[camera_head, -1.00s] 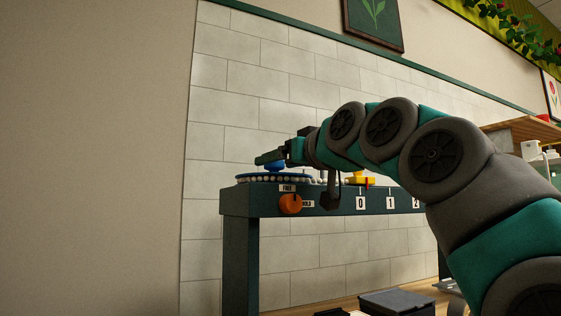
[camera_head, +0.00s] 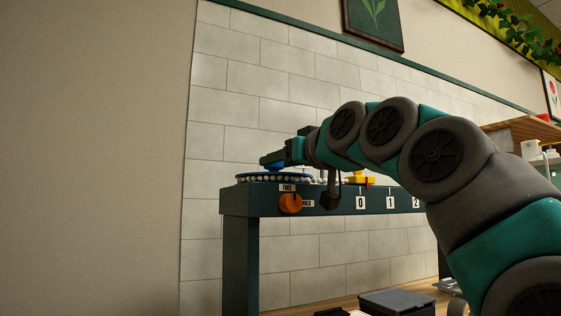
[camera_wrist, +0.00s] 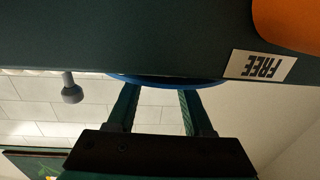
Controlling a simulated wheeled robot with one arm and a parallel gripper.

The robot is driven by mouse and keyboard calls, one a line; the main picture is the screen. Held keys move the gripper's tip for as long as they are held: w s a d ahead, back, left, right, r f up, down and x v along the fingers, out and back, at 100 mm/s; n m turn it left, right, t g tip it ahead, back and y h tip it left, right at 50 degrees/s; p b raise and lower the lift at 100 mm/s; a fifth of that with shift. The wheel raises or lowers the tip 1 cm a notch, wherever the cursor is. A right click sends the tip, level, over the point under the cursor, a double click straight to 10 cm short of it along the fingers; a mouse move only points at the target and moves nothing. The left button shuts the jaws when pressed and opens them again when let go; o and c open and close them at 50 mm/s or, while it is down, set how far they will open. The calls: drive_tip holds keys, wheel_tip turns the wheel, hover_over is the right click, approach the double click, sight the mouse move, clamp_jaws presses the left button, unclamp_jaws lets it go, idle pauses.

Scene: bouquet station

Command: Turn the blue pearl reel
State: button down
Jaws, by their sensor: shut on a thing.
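The blue pearl reel (camera_head: 262,178) lies flat on top of the dark green stand (camera_head: 236,201), with white pearls around its rim. A blue knob (camera_head: 277,168) stands at its middle. My gripper (camera_head: 270,161) reaches in from the right and is shut on this knob. In the wrist view my gripper's two fingers (camera_wrist: 157,98) reach up to the blue rim of the reel (camera_wrist: 170,83); the knob between the fingertips is hidden there.
A yellow piece (camera_head: 360,180) sits further right, above number plates 0, 1 and 2. A dark box (camera_head: 397,302) is below. A tiled wall stands behind.

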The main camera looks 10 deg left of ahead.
drive_tip(key=shift+t+h, duration=0.3)
drive_tip(key=shift+s+m+t+h+b, duration=0.1)
drive_tip(key=shift+m+t+h+b, duration=0.4)
drive_tip(key=shift+m+h, duration=0.2)
drive_tip(key=shift+s+a+r+m+t+h, duration=0.1)
drive_tip(key=shift+a+m+t+h, duration=0.1)
drive_tip(key=shift+m+t+h, duration=0.4)
drive_tip(key=shift+h, duration=0.3)
drive_tip(key=shift+c, duration=1.5)
unclamp_jaws()
drive_tip(key=shift+s, duration=0.1)
drive_tip(key=b+v, duration=0.1)
drive_tip(key=v, duration=0.6)
drive_tip(key=shift+s, duration=0.1)
drive_tip(key=shift+s+d, duration=0.15)
drive_tip(key=shift+s, duration=0.05)
